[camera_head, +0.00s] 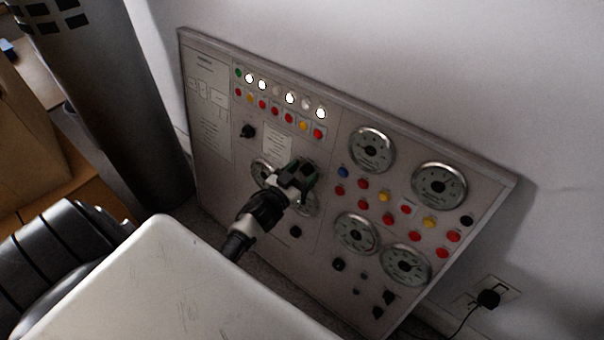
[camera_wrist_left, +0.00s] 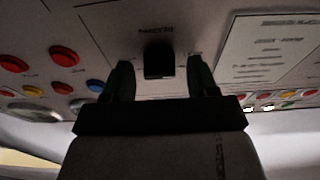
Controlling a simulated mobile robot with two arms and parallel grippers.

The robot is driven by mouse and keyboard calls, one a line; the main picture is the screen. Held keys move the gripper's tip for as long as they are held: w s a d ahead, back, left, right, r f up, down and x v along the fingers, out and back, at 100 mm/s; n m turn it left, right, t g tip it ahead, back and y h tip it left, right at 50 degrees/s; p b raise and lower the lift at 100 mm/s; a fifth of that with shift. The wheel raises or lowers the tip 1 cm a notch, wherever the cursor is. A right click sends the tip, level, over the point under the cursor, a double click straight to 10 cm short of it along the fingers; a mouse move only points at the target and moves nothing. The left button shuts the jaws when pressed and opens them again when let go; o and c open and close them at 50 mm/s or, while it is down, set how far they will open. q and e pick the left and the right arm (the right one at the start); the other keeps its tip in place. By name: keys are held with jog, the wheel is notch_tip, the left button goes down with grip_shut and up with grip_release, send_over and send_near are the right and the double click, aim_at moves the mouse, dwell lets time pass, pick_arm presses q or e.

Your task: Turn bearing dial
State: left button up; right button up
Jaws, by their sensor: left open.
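A small black dial (camera_wrist_left: 158,62) with a short, hard-to-read label beside it sits on the panel, between my left fingertips in the left wrist view. My left gripper (camera_wrist_left: 160,76) is open, with one finger on each side of the dial and visible gaps to it. In the head view my left gripper (camera_head: 303,176) is in front of the middle of the control panel (camera_head: 212,168) and hides the dial there. Whether the fingertips touch the panel face, I cannot tell. My right gripper is in neither view.
Round gauges (camera_head: 372,149) and coloured buttons (camera_head: 384,196) cover the panel's right part. Lights and buttons line its upper left, with another black knob (camera_head: 248,131) below them. A wall socket with a black plug (camera_head: 488,298) is at the lower right. A dark cylinder (camera_head: 110,90) stands left.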

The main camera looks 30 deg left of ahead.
pick_arm(q)
jog(key=shift+c, duration=0.4)
jog(key=c, duration=0.8)
